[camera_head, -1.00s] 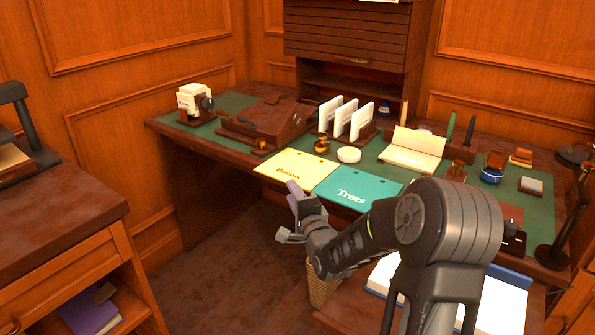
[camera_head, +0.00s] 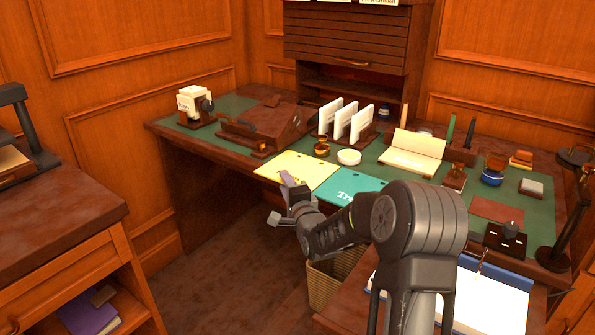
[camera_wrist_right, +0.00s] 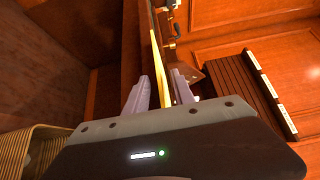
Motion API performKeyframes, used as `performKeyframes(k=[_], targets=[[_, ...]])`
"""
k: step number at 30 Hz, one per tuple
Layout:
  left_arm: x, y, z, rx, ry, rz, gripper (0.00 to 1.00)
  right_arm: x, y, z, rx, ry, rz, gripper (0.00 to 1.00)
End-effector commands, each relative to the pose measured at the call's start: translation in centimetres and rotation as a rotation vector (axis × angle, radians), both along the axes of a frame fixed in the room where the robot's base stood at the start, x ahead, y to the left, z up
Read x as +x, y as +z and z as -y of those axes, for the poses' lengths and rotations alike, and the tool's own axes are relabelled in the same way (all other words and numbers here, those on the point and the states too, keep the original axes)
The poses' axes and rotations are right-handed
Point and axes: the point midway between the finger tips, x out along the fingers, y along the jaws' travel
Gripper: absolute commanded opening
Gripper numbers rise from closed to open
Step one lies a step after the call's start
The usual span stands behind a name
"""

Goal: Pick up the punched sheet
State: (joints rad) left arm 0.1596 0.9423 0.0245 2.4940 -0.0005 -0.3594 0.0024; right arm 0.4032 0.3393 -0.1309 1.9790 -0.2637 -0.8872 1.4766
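A yellow sheet (camera_head: 308,167) lies flat on the desk at its front edge. A teal sheet (camera_head: 358,190) lies to its right, partly covered by my right arm. Which one is the punched sheet I cannot tell for sure; holes are too small to read. My right gripper (camera_head: 289,181) is at the front edge of the yellow sheet. In the right wrist view its fingers (camera_wrist_right: 162,88) stand apart, with the yellow sheet (camera_wrist_right: 183,75) seen edge-on between or just beyond them. A grip on it does not show. My left gripper is out of view.
The desk (camera_head: 240,167) also holds a brown box (camera_head: 265,125), a white round dish (camera_head: 349,157), upright white cards (camera_head: 347,120) and a cream booklet (camera_head: 412,152). A wicker basket (camera_head: 325,285) stands below the desk front. A blue-edged binder (camera_head: 495,300) lies at lower right.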

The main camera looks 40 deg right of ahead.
Motion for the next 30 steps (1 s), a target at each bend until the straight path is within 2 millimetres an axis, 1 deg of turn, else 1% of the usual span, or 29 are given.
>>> performKeyframes(k=[14,17,25,26,30], targets=[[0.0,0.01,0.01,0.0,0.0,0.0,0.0,-0.06,0.01,-0.01,-0.001,0.0,0.0,0.3],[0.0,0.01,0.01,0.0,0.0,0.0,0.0,-0.06,0.01,0.0,-0.001,0.0,0.0,0.23],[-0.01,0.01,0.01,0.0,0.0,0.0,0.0,-0.06,0.0,-0.01,-0.001,0.0,0.0,0.01],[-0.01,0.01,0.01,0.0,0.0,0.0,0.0,-0.06,0.0,-0.01,-0.001,0.0,0.0,0.0],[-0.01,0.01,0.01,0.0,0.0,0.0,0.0,-0.06,0.0,-0.01,-0.001,0.0,0.0,0.0]])
